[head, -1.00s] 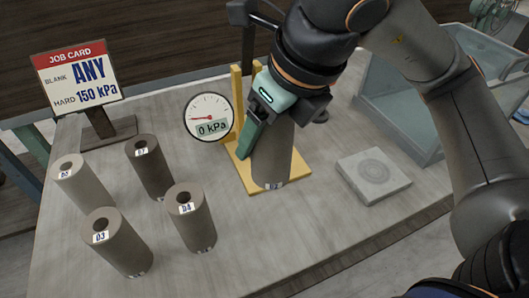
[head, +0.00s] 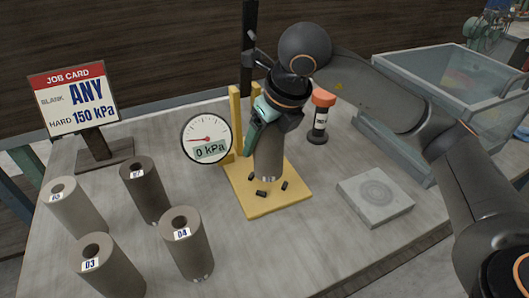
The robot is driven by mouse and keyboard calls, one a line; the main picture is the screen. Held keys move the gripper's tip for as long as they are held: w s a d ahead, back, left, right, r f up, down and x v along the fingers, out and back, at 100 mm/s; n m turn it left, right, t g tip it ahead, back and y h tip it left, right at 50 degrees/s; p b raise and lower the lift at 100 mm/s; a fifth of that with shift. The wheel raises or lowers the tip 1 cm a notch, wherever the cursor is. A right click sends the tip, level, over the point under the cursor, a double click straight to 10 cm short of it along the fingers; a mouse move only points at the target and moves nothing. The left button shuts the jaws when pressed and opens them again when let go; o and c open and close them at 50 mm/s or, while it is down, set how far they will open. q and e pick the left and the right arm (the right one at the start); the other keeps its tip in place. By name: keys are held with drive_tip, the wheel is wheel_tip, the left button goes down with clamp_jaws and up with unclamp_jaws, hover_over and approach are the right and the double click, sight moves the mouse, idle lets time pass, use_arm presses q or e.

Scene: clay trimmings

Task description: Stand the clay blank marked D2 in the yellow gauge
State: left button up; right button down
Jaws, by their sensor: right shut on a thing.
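My right gripper (head: 264,122) is shut on a grey-brown clay blank (head: 268,158), holding it upright over the yellow gauge (head: 298,195). Its marking is not readable now. Its lower end is near the middle of the gauge's base, close to several small dark pegs (head: 261,193). I cannot tell whether it touches the base. The gauge has a yellow upright (head: 234,112) behind, and its round dial (head: 207,138) reads 0 kPa. My left gripper is not in view.
Several blanks stand at the left, including D3 (head: 105,268) and D4 (head: 187,250). A job card (head: 75,98) stands behind them. The front middle table is clear.

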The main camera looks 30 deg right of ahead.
sight(265, 150)
drive_tip(key=shift+w+d+f, duration=0.15)
drive_tip(key=shift+w+f, duration=0.15)
drive_tip(key=shift+f, duration=0.1)
drive_tip(key=shift+w+d+f, duration=0.1)
drive_tip(key=shift+w+f, duration=0.05)
drive_tip(key=shift+f, duration=1.5)
drive_tip(key=shift+f+b, duration=0.15)
drive_tip(key=shift+b, duration=0.3)
unclamp_jaws()
drive_tip(key=shift+r, duration=0.45)
drive_tip(key=p+v, duration=0.2)
drive_tip(key=v, duration=0.9)
drive_tip(key=shift+s+r, duration=0.15)
drive_tip(key=shift+s, duration=0.1)
